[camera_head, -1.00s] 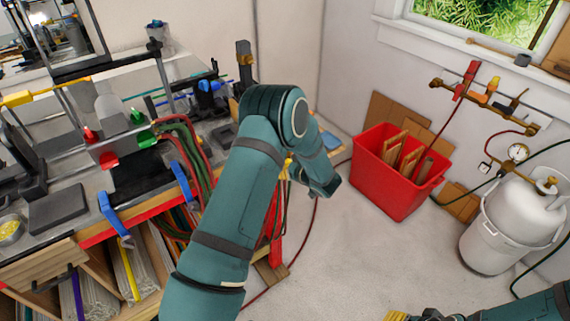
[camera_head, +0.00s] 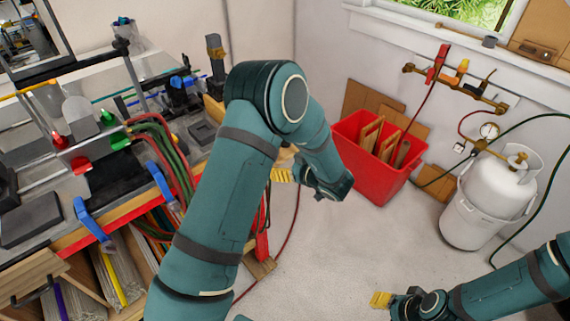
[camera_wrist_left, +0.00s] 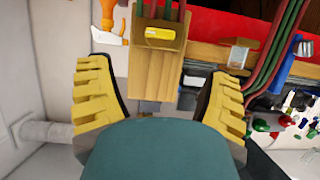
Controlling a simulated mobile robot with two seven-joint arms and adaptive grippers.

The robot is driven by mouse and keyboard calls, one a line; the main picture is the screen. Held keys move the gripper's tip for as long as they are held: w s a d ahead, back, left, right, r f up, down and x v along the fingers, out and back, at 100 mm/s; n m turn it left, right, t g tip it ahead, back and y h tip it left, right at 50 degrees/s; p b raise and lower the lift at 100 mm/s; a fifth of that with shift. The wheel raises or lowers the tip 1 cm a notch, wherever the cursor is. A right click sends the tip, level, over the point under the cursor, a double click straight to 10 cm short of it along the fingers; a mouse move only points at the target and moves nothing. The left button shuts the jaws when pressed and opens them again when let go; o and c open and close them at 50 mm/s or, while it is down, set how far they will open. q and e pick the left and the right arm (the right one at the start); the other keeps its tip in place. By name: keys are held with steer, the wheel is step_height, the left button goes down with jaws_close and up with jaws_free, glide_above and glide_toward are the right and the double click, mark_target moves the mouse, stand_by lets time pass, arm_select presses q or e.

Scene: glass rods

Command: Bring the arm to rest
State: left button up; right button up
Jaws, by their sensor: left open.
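My teal left arm reaches up the middle of the head view and bends at the elbow. Its gripper (camera_head: 283,174) shows only in part, as yellow finger pads behind the forearm, left of the wrist. In the left wrist view, the two yellow fingers of the left gripper (camera_wrist_left: 165,70) stand wide apart with nothing between them. A teal part of my own arm fills the lower middle of that view. My right arm comes in at the lower right of the head view. Its gripper (camera_head: 380,300) shows only a small yellow part, so its opening is unclear.
A workbench (camera_head: 135,205) with glassworking tools, clamps and hoses stands at the left, close to the left arm. A red bin (camera_head: 375,180) with boards and a white gas cylinder (camera_head: 475,210) stand by the wall. The floor between is mostly clear.

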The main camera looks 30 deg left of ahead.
arm_select(q)
steer(key=s+d+f+m+t+h+b, duration=0.1)
steer(key=s+d+f+m+h+b, duration=0.15)
steer(key=d+f+h, duration=0.4)
steer(key=s+d+f+m+t+h+b, duration=0.1)
steer(key=s+d+f+m+h, duration=0.2)
steer(key=f, duration=0.6)
steer(key=s+d+f+m+g+h+b, duration=0.1)
steer(key=s+d+f+m+g+h, duration=0.1)
steer(key=s, duration=0.6)
steer(key=s+d+f+m+g+h+b, duration=0.1)
steer(key=s+d+f+m+g+h, duration=0.2)
steer(key=s+d, duration=0.3)
steer(key=shift+s+m+h+b, duration=0.3)
steer(key=shift+s+m+h, duration=0.15)
steer(key=shift+s+h, duration=0.5)
steer(key=shift+s+f, duration=0.1)
